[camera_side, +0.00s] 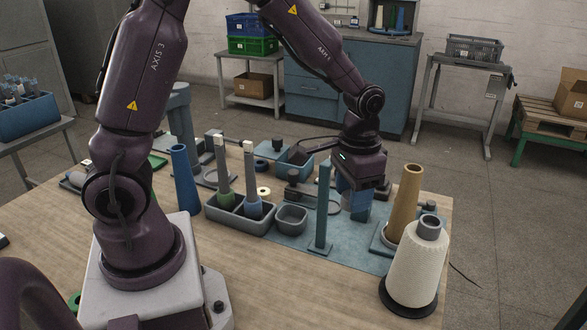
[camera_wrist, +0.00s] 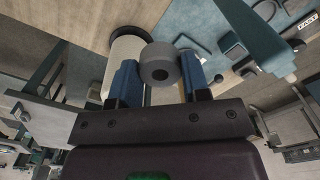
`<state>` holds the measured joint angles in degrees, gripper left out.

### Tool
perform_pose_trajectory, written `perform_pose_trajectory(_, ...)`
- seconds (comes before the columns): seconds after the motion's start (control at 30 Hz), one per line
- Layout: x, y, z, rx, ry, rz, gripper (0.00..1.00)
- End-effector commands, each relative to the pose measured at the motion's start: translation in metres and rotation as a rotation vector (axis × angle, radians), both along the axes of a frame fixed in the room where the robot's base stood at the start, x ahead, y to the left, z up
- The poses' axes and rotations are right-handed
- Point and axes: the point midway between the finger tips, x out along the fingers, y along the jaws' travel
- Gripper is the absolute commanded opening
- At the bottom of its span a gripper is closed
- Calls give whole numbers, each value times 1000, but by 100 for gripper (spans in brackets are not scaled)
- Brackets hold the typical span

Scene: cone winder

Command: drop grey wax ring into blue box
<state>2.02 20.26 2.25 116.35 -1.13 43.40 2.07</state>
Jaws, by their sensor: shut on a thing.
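My gripper (camera_side: 354,203) is over the right part of the blue-grey mat, its blue fingers pointing down. In the wrist view my gripper (camera_wrist: 161,78) is shut on the grey wax ring (camera_wrist: 160,62), a thick ring with a dark hole in its middle. In the side view the ring is mostly hidden by the fingers. A small open blue box (camera_side: 294,164) stands toward the back of the mat, left of my gripper and apart from it. Part of the box is hidden behind other items, and I cannot see clearly what is inside.
An upright blue-green post (camera_side: 322,208) stands just left of my gripper. A tan cone (camera_side: 406,203) and a cream yarn cone (camera_side: 415,262) stand to the right. A grey cup (camera_side: 291,219) and a grey two-part tray (camera_side: 238,216) with spindles lie to the left.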

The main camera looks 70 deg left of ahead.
Motion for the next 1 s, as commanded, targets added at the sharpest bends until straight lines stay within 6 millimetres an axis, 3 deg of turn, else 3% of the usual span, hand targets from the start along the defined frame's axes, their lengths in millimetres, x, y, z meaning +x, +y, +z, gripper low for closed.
perform_pose_trajectory(0.47, 1, 1, 0, 0, 0, 22, 21)
perform_pose_trajectory(0.63, 15, 18, 0, 1, -1, 26, 21)
perform_pose_trajectory(0.77, 41, 57, 0, 3, 0, 29, 21)
perform_pose_trajectory(1.0, 78, 170, -3, 4, 3, 29, 21)
